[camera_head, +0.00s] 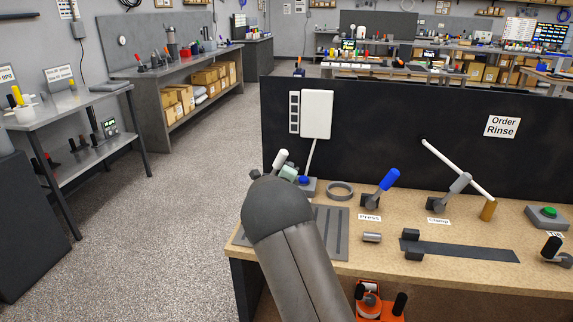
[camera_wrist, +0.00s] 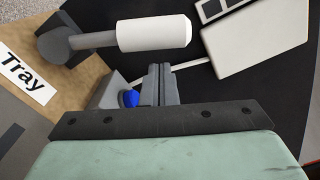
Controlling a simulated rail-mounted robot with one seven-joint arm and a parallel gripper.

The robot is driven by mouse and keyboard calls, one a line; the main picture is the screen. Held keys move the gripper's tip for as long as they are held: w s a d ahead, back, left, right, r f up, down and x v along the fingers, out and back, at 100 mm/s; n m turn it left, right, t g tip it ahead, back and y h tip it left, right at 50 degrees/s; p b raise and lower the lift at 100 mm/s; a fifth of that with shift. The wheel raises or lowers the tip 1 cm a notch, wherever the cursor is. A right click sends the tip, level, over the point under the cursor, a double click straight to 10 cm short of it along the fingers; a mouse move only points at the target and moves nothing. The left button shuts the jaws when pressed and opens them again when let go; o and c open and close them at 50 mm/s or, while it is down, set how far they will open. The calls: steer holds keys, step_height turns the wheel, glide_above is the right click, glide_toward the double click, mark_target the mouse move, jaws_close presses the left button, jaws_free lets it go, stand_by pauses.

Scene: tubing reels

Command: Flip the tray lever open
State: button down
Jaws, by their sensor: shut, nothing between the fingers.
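The tray lever has a white handle (camera_wrist: 155,33) on a grey arm and round grey pivot, above the "Tray" label (camera_wrist: 25,78) in the wrist view. In the head view its white handle (camera_head: 280,159) shows just beyond my arm. My gripper's fingers (camera_wrist: 158,82) are shut and empty, just below the handle in the wrist view; I cannot tell whether they touch it. In the head view my forearm hides most of my gripper and the lever's base. A grey slotted plate (camera_head: 333,235) lies partly behind my arm.
A box with a blue button (camera_head: 305,181) stands near my gripper, with a grey ring (camera_head: 340,190) to its right. The blue press lever (camera_head: 387,180) and grey clamp lever (camera_head: 459,184) stand further right. A black panel (camera_head: 385,130) bounds the bench's back.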

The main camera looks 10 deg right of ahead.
steer(key=shift+w+a+r, duration=0.2)
steer(key=shift+w+a, duration=0.1)
stand_by(0.4)
